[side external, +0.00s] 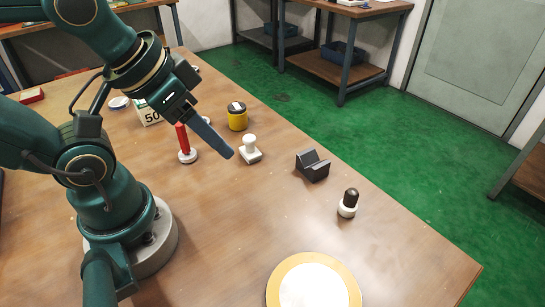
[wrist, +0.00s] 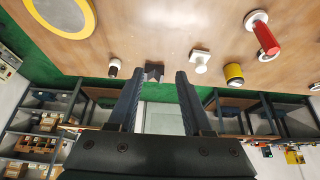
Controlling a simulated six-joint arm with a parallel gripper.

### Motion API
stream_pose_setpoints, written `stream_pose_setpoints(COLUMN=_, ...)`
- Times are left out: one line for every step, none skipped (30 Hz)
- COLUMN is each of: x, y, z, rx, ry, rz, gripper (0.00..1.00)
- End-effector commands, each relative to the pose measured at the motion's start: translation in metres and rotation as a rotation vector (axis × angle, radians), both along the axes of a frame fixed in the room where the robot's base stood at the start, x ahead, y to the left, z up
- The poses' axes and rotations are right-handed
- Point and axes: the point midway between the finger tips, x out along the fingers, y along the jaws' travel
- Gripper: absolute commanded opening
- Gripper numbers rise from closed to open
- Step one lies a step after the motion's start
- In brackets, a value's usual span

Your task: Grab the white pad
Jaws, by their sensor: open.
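A small white piece with a square base and a rounded knob (side external: 250,151) stands upright on the table; it also shows in the wrist view (wrist: 200,60). A large round white disc with a tan-yellow rim (side external: 312,287) lies flat at the table's front; it is at the upper left of the wrist view (wrist: 62,14). I cannot tell which of these is the white pad. My gripper (side external: 228,152) is above the table, close to the knobbed piece in the side view. In the wrist view its fingers (wrist: 159,73) are apart with nothing between them.
A red post on a white base (side external: 186,145) stands beside my gripper. A yellow canister (side external: 237,117) is behind the knobbed piece. A dark V-shaped block (side external: 312,165) and a black-topped white piece (side external: 348,204) stand to the right. The wooden table (side external: 220,230) is clear at front centre.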

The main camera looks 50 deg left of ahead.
Motion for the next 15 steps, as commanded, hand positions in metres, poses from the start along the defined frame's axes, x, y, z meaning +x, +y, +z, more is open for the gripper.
stream_pose_setpoints(x=0.0000, y=0.0000, z=0.0000, rx=0.000, ry=0.000, rz=0.000, gripper=0.50)
stream_pose_setpoints(x=0.0000, y=0.0000, z=0.0000, rx=0.000, ry=0.000, rz=0.000, gripper=0.50)
stream_pose_setpoints(x=0.0000, y=0.0000, z=0.0000, rx=0.000, ry=0.000, rz=0.000, gripper=0.50)
stream_pose_setpoints(x=0.0000, y=0.0000, z=0.0000, rx=0.000, ry=0.000, rz=0.000, gripper=0.50)
stream_pose_setpoints(x=0.0000, y=0.0000, z=0.0000, rx=0.000, ry=0.000, rz=0.000, gripper=0.58)
stream_pose_setpoints(x=0.0000, y=0.0000, z=0.0000, rx=0.000, ry=0.000, rz=0.000, gripper=0.66)
stream_pose_setpoints(x=0.0000, y=0.0000, z=0.0000, rx=0.000, ry=0.000, rz=0.000, gripper=0.66)
stream_pose_setpoints(x=0.0000, y=0.0000, z=0.0000, rx=0.000, ry=0.000, rz=0.000, gripper=0.66)
stream_pose_setpoints(x=0.0000, y=0.0000, z=0.0000, rx=0.000, ry=0.000, rz=0.000, gripper=0.66)
stream_pose_setpoints(x=0.0000, y=0.0000, z=0.0000, rx=0.000, ry=0.000, rz=0.000, gripper=0.66)
stream_pose_setpoints(x=0.0000, y=0.0000, z=0.0000, rx=0.000, ry=0.000, rz=0.000, gripper=0.66)
stream_pose_setpoints(x=0.0000, y=0.0000, z=0.0000, rx=0.000, ry=0.000, rz=0.000, gripper=0.66)
stream_pose_setpoints(x=0.0000, y=0.0000, z=0.0000, rx=0.000, ry=0.000, rz=0.000, gripper=0.66)
stream_pose_setpoints(x=0.0000, y=0.0000, z=0.0001, rx=0.000, ry=0.000, rz=0.000, gripper=0.66)
stream_pose_setpoints(x=0.0002, y=0.0000, z=0.0009, rx=0.000, ry=-0.001, rz=0.000, gripper=0.66)
